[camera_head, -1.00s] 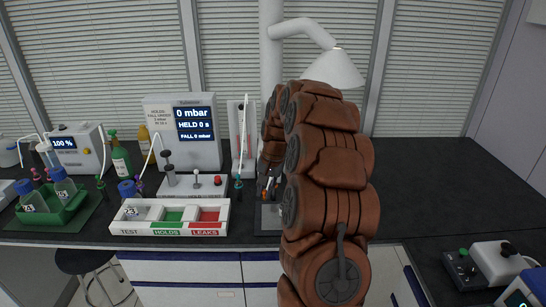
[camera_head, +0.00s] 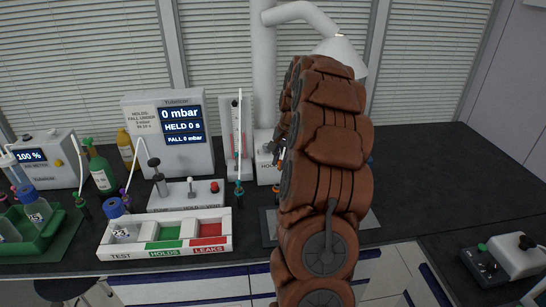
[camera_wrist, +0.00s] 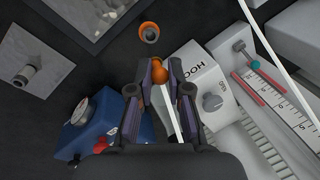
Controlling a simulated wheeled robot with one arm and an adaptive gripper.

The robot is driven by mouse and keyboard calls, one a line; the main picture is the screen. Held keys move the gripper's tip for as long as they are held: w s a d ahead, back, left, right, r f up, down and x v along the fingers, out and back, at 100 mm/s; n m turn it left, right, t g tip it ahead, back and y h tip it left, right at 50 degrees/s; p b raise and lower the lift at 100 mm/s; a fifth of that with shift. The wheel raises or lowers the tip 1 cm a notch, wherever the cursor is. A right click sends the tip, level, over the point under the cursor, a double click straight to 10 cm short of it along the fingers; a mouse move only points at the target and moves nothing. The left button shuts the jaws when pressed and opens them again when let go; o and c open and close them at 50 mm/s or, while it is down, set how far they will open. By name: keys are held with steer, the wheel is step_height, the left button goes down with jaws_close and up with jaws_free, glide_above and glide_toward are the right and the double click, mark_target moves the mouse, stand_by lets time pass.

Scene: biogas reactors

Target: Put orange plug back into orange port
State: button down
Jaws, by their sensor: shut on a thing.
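My gripper (camera_wrist: 160,74) is shut on the orange plug (camera_wrist: 159,73) in the wrist view. The plug's rounded orange end shows between the fingertips, with a white part below it between the fingers. An orange-ringed round fitting (camera_wrist: 149,33), which looks like the orange port, lies just beyond the fingertips and apart from the plug.
A white box marked HOOD (camera_wrist: 208,85) with a grey knob is close right of my fingers. A blue device with a dial (camera_wrist: 85,125) is at left. A tester with a screen (camera_head: 170,135) and a sorting tray (camera_head: 120,250) stand left on the bench. The bench's right side is largely clear.

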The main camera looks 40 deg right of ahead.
mark_target(280, 170)
steer(key=shift+w+a+f, duration=0.2)
steer(key=shift+a+f, duration=0.1)
steer(key=shift+f, duration=0.45)
steer(key=shift+s+x, duration=0.15)
steer(key=shift+x, duration=0.65)
steer(key=shift+s+x, duration=0.15)
steer(key=shift+x, duration=0.65)
steer(key=shift+d+f, duration=0.1)
steer(key=shift+b, duration=0.45)
steer(key=shift+b+x, duration=0.8)
steer(key=shift+x, duration=0.1)
steer(key=shift+s, duration=0.2)
stand_by(0.4)
steer(key=c, duration=1)
jaws_free()
steer(key=v, duration=1.2)
